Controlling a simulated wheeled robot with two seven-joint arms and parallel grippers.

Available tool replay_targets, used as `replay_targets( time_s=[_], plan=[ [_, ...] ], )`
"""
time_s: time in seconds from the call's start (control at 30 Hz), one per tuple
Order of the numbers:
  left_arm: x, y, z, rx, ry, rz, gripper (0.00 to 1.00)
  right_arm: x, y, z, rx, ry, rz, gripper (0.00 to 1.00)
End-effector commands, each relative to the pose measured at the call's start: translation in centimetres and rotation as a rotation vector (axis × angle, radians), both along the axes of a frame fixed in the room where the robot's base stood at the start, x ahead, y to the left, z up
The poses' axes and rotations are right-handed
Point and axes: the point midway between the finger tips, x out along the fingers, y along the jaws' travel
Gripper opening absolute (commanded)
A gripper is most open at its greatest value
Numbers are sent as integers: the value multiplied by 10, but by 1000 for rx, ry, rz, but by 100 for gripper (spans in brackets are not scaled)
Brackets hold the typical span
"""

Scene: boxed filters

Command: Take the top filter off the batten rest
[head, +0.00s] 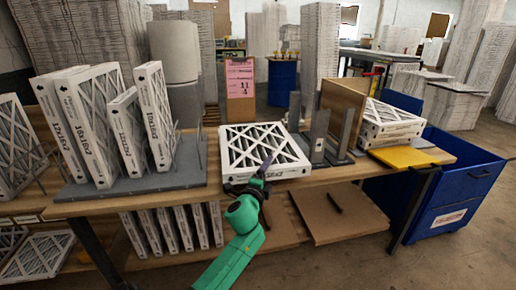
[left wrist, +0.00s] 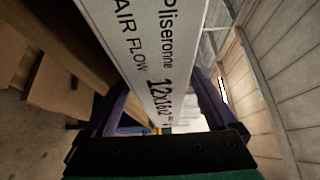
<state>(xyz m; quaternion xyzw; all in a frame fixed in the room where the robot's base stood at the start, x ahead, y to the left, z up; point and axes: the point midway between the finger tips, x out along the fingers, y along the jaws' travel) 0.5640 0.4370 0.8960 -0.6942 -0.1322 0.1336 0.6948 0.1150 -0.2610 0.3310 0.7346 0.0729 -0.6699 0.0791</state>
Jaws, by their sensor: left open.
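A white-framed filter (head: 262,142) with a dark lattice face lies flat near the front of the bench, left of the grey uprights. Whether another filter lies beneath it, and the battens under it, I cannot make out. My left gripper (head: 255,175) is at the filter's front edge, its green arm reaching up from below. In the left wrist view my left gripper (left wrist: 158,112) is open, with fingers apart on either side of the filter's printed white edge (left wrist: 145,50). I cannot tell whether either finger touches it. My right gripper is not in view.
Several upright filters (head: 88,115) stand in a grey rack (head: 130,187) on the left. Grey uprights (head: 319,135) and a brown board (head: 342,105) stand close on the right. Beyond are stacked filters (head: 390,125), a yellow pad (head: 403,157) and a blue bin (head: 455,180).

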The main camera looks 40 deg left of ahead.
Motion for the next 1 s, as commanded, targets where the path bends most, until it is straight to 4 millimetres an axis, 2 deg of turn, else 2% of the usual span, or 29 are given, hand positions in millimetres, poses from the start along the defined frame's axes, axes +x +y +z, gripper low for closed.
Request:
replay_targets(
  time_s=[0.03, 0.07, 0.2, 0.27, 0.3, 0.53, 0.67, 0.77, 0.83, 1.0],
  plan=[
    [0, 0, 0, 0, 0, 0, 91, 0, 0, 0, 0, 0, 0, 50],
    [0, 0, 0, 0, 0, 0, 84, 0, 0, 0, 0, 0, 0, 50],
    [-1, 0, 0, -1, 0, 0, 30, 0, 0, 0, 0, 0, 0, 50],
    [-1, 0, 0, -1, 0, 0, 7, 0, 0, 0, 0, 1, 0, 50],
    [-1, 0, 0, -1, 0, 0, 0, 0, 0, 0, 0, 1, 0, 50],
    [-1, 0, 2, 1, -2, 0, 0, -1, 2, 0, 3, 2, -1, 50],
    [-1, 0, 11, 2, -3, 0, 0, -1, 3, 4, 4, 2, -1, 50],
    [-1, 0, 30, 5, -4, -1, 0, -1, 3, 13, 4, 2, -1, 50],
    [0, 0, 51, 7, -6, -2, 0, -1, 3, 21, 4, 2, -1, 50],
    [0, -1, 120, 11, -8, -3, 0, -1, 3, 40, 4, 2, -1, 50]
  ],
)
